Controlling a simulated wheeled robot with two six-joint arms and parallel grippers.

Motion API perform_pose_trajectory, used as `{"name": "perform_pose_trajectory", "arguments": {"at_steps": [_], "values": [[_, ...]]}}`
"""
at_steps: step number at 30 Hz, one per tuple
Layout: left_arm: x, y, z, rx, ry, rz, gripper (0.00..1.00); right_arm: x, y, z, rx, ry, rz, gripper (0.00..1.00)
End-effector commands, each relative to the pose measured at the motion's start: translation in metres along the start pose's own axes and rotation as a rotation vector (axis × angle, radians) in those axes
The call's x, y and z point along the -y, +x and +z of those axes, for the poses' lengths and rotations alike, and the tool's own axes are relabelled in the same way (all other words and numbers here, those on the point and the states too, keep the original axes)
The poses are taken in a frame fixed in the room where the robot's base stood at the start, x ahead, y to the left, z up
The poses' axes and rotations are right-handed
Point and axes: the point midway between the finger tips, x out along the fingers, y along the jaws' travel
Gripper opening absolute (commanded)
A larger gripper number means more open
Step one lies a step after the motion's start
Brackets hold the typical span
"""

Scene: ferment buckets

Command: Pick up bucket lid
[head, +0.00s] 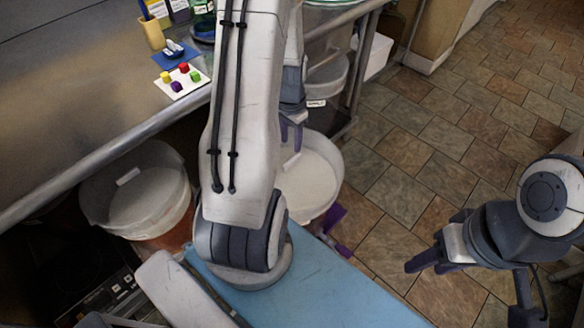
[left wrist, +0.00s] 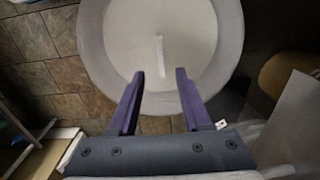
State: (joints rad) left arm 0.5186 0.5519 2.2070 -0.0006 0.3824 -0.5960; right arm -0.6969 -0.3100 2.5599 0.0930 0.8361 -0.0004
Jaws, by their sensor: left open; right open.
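A pale round bucket lid (left wrist: 160,30) with a short white bar handle (left wrist: 159,56) fills the top of the left wrist view. It sits inside the rim of a whitish bucket (left wrist: 92,40). In the head view this lidded bucket (head: 322,165) stands on the floor beyond the counter, partly hidden by my left arm. My left gripper (left wrist: 160,76) is open above the lid, its purple fingertips on either side of the handle's near end and apart from it. It also shows in the head view (head: 291,138). My right gripper (head: 430,262) is open and empty over the floor at right.
Another lidded bucket (head: 160,200) stands under the counter at left. The metal counter (head: 70,110) holds a white board (head: 172,88) with coloured cubes, a blue mat and a tan cup. A shelf with containers is behind. The tiled floor (head: 420,150) at right is clear.

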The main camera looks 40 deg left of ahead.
Motion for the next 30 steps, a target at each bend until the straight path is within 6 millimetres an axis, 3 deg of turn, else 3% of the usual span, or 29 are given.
{"name": "perform_pose_trajectory", "arguments": {"at_steps": [3, 11, 18, 28, 29, 30], "values": [[-0.001, 0.021, 0.0, 0.003, 0.001, 0.002, 0.49, 0.0, 0.005, 0.0, 0.0, 0.0, 0.0, 0.47], [-0.001, 0.042, -0.001, 0.002, 0.001, 0.002, 0.49, -0.001, 0.009, 0.001, 0.0, 0.0, 0.0, 0.47], [0.0, 0.078, -0.004, 0.003, 0.001, 0.002, 0.49, -0.001, 0.017, 0.001, 0.0, 0.0, 0.0, 0.47], [0.0, 0.085, -0.005, 0.0, 0.001, 0.0, 0.49, -0.001, 0.018, 0.001, 0.0, 0.0, 0.0, 0.47], [0.0, 0.085, -0.005, 0.0, 0.001, 0.0, 0.45, -0.001, 0.018, 0.001, 0.0, 0.0, 0.0, 0.47], [0.0, 0.085, -0.005, 0.0, 0.001, 0.0, 0.3, -0.001, 0.018, 0.001, 0.0, 0.0, 0.0, 0.47]]}}
